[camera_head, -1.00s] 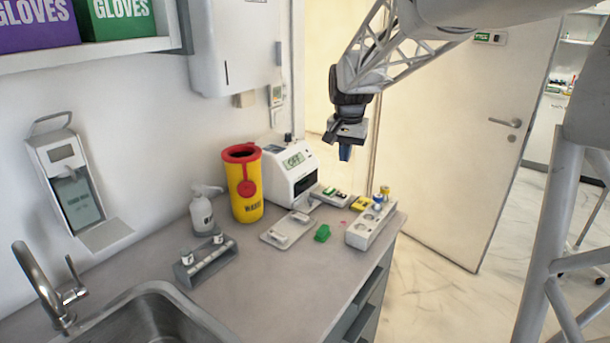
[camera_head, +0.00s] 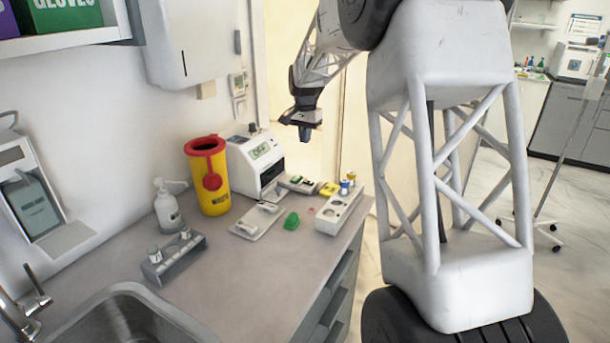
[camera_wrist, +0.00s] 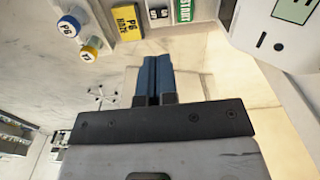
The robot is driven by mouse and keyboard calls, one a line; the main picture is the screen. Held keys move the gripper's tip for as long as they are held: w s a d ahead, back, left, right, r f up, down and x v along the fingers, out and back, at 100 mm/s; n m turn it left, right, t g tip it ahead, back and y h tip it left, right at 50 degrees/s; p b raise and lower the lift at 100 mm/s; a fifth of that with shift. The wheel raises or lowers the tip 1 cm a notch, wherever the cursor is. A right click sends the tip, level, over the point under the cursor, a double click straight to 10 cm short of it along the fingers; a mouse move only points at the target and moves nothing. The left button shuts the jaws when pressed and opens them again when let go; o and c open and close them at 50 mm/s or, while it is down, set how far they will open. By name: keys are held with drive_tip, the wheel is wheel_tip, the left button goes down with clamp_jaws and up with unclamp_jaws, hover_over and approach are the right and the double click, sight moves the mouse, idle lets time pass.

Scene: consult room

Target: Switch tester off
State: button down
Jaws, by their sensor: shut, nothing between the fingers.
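A white boxy device with a greenish display (camera_head: 260,150), apparently the tester, stands at the back of the counter; its readout is too blurred to read for certain. In the wrist view, part of a white housing with a display (camera_wrist: 295,10) shows at the upper right. A small panel with a green START label (camera_wrist: 185,8) and a dark control marked in white (camera_wrist: 158,14) lies left of it. My gripper (camera_head: 305,134) is in the air to the right of the device, apart from it. Its blue fingers (camera_wrist: 152,70) are shut and empty.
A yellow block (camera_wrist: 127,20) and two round-capped vials (camera_wrist: 78,36) show in the wrist view. On the counter (camera_head: 255,285) are a yellow waste bin (camera_head: 214,190), a white rack (camera_head: 338,212), a green item (camera_head: 291,221) and a pump bottle (camera_head: 168,205). A sink is front left.

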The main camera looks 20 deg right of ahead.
sight(305, 180)
drive_tip(key=shift+w+d+f, duration=0.2)
drive_tip(key=shift+w+f, duration=0.25)
drive_tip(key=shift+w, duration=0.3)
drive_tip(key=shift+w+d+f, duration=0.2)
drive_tip(key=shift+w+f, duration=0.2)
drive_tip(key=shift+w, duration=0.3)
drive_tip(key=shift+f, duration=0.2)
wheel_tip(305, 180, down, 14)
drive_tip(key=shift+r, duration=0.2)
drive_tip(key=shift+f, duration=0.25)
drive_tip(key=shift+r, duration=0.2)
drive_tip(key=shift+r, duration=0.6)
